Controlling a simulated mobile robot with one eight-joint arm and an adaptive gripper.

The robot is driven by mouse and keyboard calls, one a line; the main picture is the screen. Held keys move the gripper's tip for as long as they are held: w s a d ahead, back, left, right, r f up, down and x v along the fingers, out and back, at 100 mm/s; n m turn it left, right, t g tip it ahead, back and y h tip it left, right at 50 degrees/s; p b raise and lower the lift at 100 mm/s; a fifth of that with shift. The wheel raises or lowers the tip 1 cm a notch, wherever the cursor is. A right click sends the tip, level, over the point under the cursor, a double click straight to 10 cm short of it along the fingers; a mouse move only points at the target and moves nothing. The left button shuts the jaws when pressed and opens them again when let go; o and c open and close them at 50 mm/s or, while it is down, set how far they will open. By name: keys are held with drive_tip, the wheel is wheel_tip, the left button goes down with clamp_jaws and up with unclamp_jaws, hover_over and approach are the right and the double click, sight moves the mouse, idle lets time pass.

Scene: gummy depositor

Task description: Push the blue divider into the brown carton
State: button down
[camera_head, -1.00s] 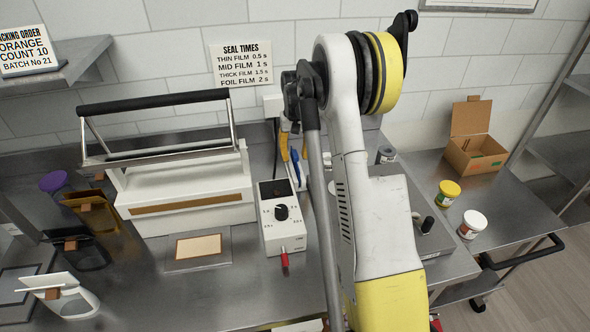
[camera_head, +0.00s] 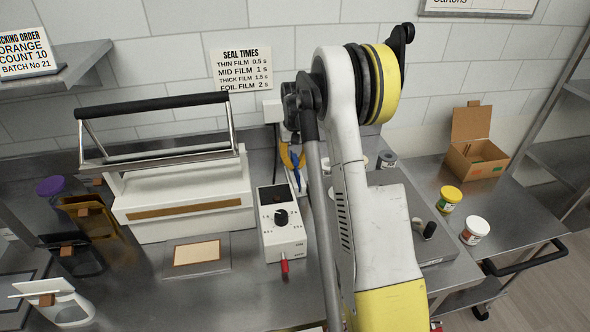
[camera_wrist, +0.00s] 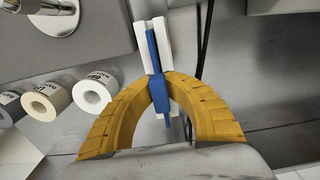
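The blue divider (camera_wrist: 158,75) is a narrow blue piece between the white strips of a slotted holder (camera_wrist: 147,35) in the wrist view. My gripper (camera_wrist: 161,77) has curved yellow fingers whose tips meet the divider from both sides, so it looks shut on it. In the head view the divider (camera_head: 297,166) and the yellow fingers (camera_head: 291,157) show small beside my arm, partly hidden by it. The brown carton (camera_head: 471,164) stands open, flap up, on the right-hand table, well away from my gripper.
A white control box (camera_head: 282,222) with a knob and a white sealer (camera_head: 185,205) stand left of my arm. Several rolls stand beside the gripper, including a white one (camera_wrist: 91,96). Yellow-lidded (camera_head: 450,197) and white-lidded (camera_head: 474,229) jars stand before the carton.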

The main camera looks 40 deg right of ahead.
sight(295, 157)
drive_tip(key=shift+r, duration=0.15)
drive_tip(key=shift+r+p, duration=1.4)
drive_tip(key=shift+r, duration=0.95)
drive_tip(key=shift+r, duration=0.1)
wheel_tip(295, 157, up, 5)
drive_tip(key=p, duration=0.3)
drive_tip(key=shift+f, duration=0.2)
